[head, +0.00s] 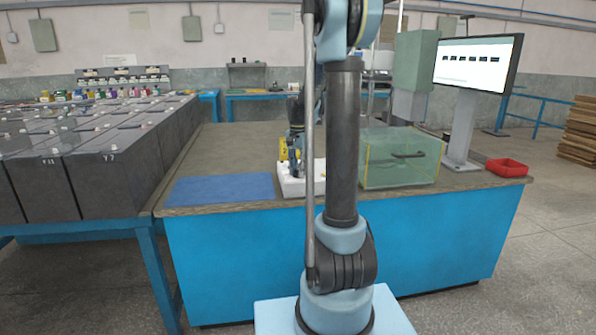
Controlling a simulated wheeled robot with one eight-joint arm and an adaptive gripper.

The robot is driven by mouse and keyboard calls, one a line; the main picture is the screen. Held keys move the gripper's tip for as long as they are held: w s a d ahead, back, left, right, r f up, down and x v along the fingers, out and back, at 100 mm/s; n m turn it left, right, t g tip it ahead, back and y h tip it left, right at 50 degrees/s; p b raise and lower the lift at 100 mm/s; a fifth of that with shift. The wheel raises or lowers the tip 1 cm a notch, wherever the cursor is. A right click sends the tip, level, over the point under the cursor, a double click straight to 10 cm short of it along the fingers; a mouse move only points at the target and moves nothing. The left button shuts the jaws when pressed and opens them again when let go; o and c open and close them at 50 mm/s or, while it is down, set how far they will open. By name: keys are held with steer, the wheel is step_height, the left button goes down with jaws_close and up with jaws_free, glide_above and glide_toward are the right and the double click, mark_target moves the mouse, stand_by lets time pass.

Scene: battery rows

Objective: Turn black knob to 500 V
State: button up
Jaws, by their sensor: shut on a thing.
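My gripper (296,168) is small and dark in this view, pointing down over a white block (292,188) on the bench, just left of my arm's column. A yellow device (283,149) stands upright at the white block, partly behind the gripper. The gripper is shut at the device, on what appears to be the black knob. The knob itself is hidden by the jaws, and its setting and the 500 V mark cannot be read from here.
A blue mat (222,188) lies left of the white block. A clear greenish box (400,165) stands to the right, with a monitor (478,62) and a red tray (507,168) beyond. Rows of grey batteries (115,165) fill the left. The bench's rear left is clear.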

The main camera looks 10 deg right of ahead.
steer(key=shift+w+m, duration=0.15)
steer(key=shift+m, duration=0.45)
steer(key=o, duration=1.1)
steer(key=shift+r, duration=0.1)
step_height(320, 180, up, 12)
steer(key=shift+f, duration=0.15)
